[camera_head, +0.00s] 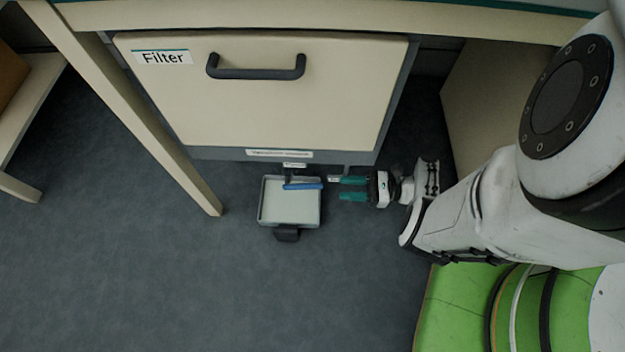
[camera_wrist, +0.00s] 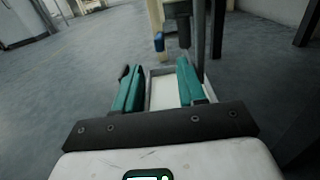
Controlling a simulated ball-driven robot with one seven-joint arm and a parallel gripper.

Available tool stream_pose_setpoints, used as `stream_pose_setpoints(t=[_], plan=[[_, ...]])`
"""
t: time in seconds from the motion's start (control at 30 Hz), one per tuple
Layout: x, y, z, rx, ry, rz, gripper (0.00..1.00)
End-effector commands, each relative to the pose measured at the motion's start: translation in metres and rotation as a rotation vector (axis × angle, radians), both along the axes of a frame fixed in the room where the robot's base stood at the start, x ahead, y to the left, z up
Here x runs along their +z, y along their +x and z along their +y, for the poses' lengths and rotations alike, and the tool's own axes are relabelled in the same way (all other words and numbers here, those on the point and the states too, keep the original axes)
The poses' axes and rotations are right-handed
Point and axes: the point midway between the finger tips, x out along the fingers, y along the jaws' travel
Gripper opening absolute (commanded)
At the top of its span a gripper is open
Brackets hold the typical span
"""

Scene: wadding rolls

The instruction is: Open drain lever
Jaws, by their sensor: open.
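The drain lever (camera_head: 303,186) is a small blue bar below the filter cabinet, above a pale tray (camera_head: 275,224). In the wrist view the blue lever (camera_wrist: 159,42) shows end-on beside a dark vertical fitting (camera_wrist: 183,30). My gripper (camera_head: 345,188) has teal fingers and is open, just right of the lever, pointing left toward it. The fingers look empty and apart from the lever. In the wrist view my gripper (camera_wrist: 157,82) has the tray (camera_wrist: 164,92) beyond and between its fingers.
The cabinet's cream drawer (camera_head: 260,110), labelled Filter, is above with a dark handle (camera_head: 256,73). A table leg (camera_head: 150,130) stands left of the cabinet. A pale panel (camera_head: 490,105) stands to the right. The floor in front of the tray is clear.

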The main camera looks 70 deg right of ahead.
Motion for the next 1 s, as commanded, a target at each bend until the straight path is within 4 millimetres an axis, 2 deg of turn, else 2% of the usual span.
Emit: stream_pose_setpoints(t=[0.17,0.6,0.8,1.0], plan=[[-0.001,0.015,0.007,0.003,-0.001,0.000,0.40],[-0.002,0.085,0.032,0.002,-0.001,0.000,0.40],[0.000,0.099,0.036,0.001,-0.001,-0.001,0.40],[0.001,0.101,0.037,0.000,0.000,-0.001,0.40]])
